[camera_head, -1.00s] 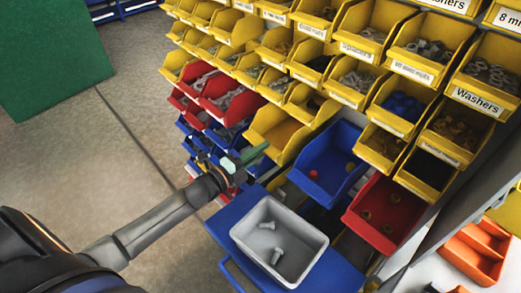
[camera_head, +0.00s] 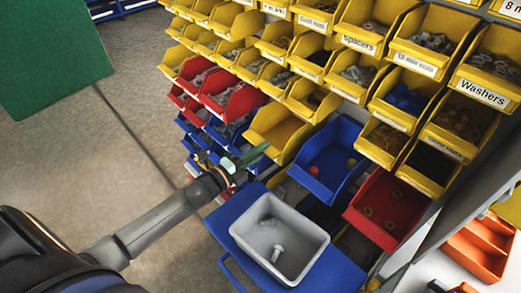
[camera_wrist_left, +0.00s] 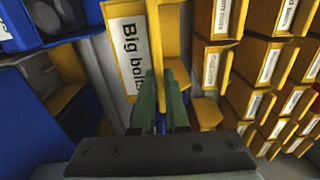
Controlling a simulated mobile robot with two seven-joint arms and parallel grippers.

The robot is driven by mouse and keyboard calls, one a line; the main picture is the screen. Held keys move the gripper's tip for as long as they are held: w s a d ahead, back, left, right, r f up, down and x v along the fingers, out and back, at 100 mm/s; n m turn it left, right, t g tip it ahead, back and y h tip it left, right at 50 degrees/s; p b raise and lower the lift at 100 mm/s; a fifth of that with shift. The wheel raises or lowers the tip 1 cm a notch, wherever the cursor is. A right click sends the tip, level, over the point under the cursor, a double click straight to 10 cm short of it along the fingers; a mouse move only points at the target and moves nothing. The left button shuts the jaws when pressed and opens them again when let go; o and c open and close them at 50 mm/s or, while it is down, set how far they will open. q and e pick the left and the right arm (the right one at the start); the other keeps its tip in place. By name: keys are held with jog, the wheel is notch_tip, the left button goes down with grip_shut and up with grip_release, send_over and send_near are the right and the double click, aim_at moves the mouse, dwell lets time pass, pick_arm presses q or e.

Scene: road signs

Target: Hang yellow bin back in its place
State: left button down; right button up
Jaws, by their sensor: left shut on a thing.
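The yellow bin (camera_head: 279,127) shows in the head view at the rack's lower middle, among other bins; it looks empty. In the left wrist view, a yellow bin with a "Big bolts" label (camera_wrist_left: 127,50) is right in front of the fingers. My left gripper (camera_head: 249,159) is at the near left edge of this bin. Its green fingers (camera_wrist_left: 164,105) are close together, shut on the bin's yellow wall. The exact contact and the bin's back, where it meets the rack, are hidden. My right gripper is in neither view.
A grey tray (camera_head: 240,232) with bolts stands on a blue surface (camera_head: 340,277) below the gripper. A blue bin (camera_head: 318,180) and a red bin (camera_head: 375,222) are close on the right. Smaller red bins (camera_head: 232,103) lie to the left. Open floor (camera_head: 60,160) is at left.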

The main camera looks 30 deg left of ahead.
pick_arm(q)
jog(key=c, duration=0.8)
grip_release()
jog(key=shift+c, duration=0.2)
jog(key=v, duration=1.2)
jog(key=shift+s, duration=0.2)
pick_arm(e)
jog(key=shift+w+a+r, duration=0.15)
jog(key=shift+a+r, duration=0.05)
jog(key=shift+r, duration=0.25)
pick_arm(q)
jog(key=shift+s+a, duration=0.1)
jog(key=shift+a, duration=0.05)
